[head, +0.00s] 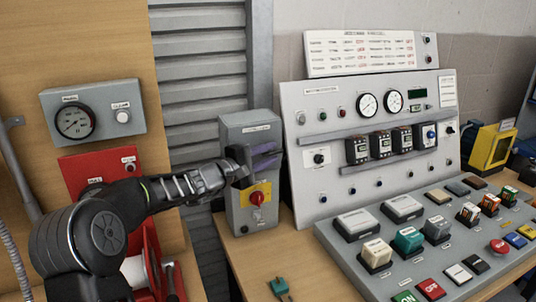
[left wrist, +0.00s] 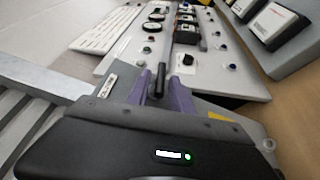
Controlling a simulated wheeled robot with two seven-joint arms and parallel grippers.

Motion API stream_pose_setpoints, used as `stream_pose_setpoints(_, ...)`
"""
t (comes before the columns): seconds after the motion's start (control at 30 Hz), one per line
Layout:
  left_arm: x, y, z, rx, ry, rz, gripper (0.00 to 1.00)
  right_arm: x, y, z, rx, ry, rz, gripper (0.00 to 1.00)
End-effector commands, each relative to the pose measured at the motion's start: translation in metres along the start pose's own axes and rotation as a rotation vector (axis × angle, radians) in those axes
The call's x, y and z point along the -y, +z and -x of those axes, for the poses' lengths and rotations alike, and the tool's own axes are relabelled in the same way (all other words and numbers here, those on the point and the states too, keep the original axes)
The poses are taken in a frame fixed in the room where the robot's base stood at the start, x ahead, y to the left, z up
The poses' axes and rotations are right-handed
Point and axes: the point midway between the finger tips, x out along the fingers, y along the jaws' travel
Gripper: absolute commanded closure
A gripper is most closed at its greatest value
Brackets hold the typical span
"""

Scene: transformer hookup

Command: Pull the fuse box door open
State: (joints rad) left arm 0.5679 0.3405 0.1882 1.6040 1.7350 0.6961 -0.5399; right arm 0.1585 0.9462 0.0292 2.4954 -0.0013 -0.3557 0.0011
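The fuse box (head: 237,131) is a grey upright box with a label near its top and a red knob on a yellow plate (head: 256,196). Its door looks shut. My left gripper (head: 277,156) reaches across the box's front from the left, its purple fingers at the upper half. In the left wrist view, a dark bar-like handle (left wrist: 160,79) stands between the two fingers of the left gripper (left wrist: 160,75). The fingers look apart, with a small gap beside the bar; contact is not clear. The arm and gripper hide part of the box's front. My right gripper is not in view.
A sloped control panel (head: 318,105) with gauges and switches stands close right of the box. A console (head: 345,262) with several buttons lies in front of it. A red box (head: 105,165) and grey gauge box (head: 100,97) are at the left. A green plug (head: 279,286) lies on the table.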

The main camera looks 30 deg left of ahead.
Motion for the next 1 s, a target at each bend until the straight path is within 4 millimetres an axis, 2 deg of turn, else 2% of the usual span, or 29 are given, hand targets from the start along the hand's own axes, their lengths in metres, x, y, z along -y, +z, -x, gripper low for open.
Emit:
stream_pose_setpoints(0.03, 0.0000, 0.0000, 0.0001, 0.000, 0.000, 0.000, 0.78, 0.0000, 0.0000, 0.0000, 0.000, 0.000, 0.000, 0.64)
stream_pose_setpoints(0.3, 0.0000, -0.0001, 0.0003, 0.000, 0.000, 0.000, 1.00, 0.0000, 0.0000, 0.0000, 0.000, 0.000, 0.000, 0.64)
stream_pose_setpoints(1.0, 0.0004, -0.0002, 0.0003, 0.000, -0.001, 0.001, 1.00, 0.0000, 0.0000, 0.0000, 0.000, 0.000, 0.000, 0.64)
